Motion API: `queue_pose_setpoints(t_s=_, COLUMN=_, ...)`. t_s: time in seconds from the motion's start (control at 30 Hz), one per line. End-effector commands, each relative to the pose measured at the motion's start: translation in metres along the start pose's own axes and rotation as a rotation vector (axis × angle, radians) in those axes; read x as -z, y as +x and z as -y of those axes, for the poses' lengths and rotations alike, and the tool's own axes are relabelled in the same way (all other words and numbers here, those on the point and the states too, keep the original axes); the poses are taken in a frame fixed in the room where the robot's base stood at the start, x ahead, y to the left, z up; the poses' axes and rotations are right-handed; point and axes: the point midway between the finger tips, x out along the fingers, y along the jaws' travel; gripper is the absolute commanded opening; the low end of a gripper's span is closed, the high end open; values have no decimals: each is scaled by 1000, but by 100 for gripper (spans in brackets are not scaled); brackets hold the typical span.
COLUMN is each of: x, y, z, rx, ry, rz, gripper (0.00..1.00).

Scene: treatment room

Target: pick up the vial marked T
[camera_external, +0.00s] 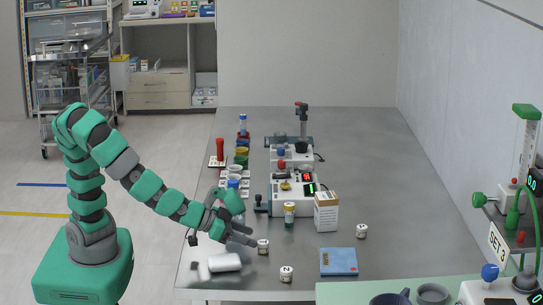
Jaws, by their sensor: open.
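Several small white vials with dark letters stand on the grey table. One vial (263,247) is right by the fingertips of my gripper (248,236). Another vial (286,274) stands nearer the front edge, and a third vial (362,231) stands to the right, beyond the blue box. The letters are too small to read surely, so I cannot tell which vial is marked T. My gripper is low over the table, open, with its fingers pointing right toward the nearest vial. I cannot tell whether they touch it.
A blue box (338,262) lies right of the front vial. A white-and-tan carton (326,212) and a green-and-yellow bottle (289,216) stand behind. A white cylinder (224,262) lies below my arm. Instruments (292,194) and colored cups line the back. The table's right side is clear.

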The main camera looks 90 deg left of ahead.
Motion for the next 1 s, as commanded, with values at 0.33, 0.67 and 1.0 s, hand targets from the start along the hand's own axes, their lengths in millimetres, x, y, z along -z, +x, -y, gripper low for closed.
queue_pose_setpoints(t_s=0.33, x=-3, y=39, z=-2, rx=4, ry=1, rz=-1, gripper=54)
queue_pose_setpoints(t_s=0.67, x=-1, y=41, z=-2, rx=2, ry=1, rz=-1, gripper=46)
queue_pose_setpoints(t_s=1.0, x=-1, y=40, z=-3, rx=2, ry=1, rz=-1, gripper=6)
